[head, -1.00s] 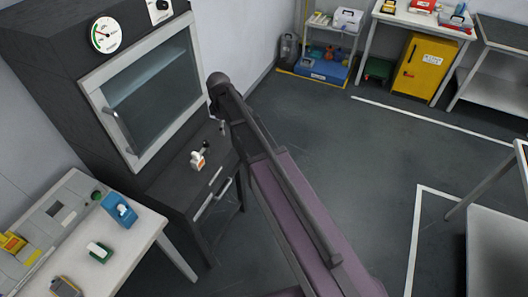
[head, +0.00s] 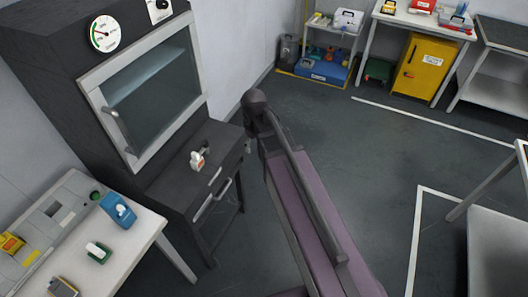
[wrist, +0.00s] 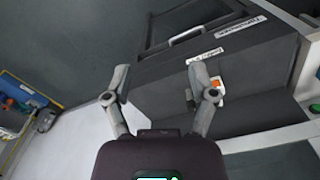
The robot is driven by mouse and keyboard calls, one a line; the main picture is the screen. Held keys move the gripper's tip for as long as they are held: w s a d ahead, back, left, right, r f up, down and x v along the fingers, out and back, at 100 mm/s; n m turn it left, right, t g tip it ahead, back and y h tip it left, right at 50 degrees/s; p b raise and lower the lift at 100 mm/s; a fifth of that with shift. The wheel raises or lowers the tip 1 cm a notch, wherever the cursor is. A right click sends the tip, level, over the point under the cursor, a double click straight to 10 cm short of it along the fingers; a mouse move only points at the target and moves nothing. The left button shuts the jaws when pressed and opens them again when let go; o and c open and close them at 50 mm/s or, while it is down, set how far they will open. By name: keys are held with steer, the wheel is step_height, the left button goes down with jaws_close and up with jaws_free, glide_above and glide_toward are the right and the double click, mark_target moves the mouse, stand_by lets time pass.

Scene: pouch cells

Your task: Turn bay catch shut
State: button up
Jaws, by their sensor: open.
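My gripper (wrist: 162,90) is open in the wrist view, with its two fingers apart and nothing between them. In the head view my arm hides most of it. A small white and orange piece (head: 198,160) sits on the ledge of the dark cabinet (head: 160,190), below its window. A small dark part (head: 206,149) is right beside it. In the wrist view the orange and white piece (wrist: 216,88) shows partly behind the right finger. I cannot tell for sure which part is the bay catch, or how it is turned.
The cabinet has a window door (head: 150,90), and a drawer handle (head: 212,203) below the ledge. A white bench (head: 125,250) with a blue device (head: 118,208) stands at left. A yellow cabinet (head: 425,68) stands at the back.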

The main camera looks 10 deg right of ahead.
steer(key=shift+s+d+f+m, duration=0.1)
steer(key=shift+s+d+m, duration=0.55)
steer(key=shift+s, duration=0.25)
steer(key=shift+s+d+m, duration=0.55)
steer(key=shift+s+m, duration=0.1)
steer(key=shift+s, duration=0.25)
steer(key=shift+s+d+m, duration=0.4)
steer(key=shift+s+m, duration=0.15)
steer(key=shift+s, duration=0.25)
steer(key=shift+s+d+m, duration=0.45)
steer(key=shift+s+m, duration=0.05)
steer(key=shift+s, duration=0.3)
steer(key=shift+s+d+m, duration=0.4)
steer(key=shift+s+m, duration=0.15)
steer(key=shift+s, duration=0.25)
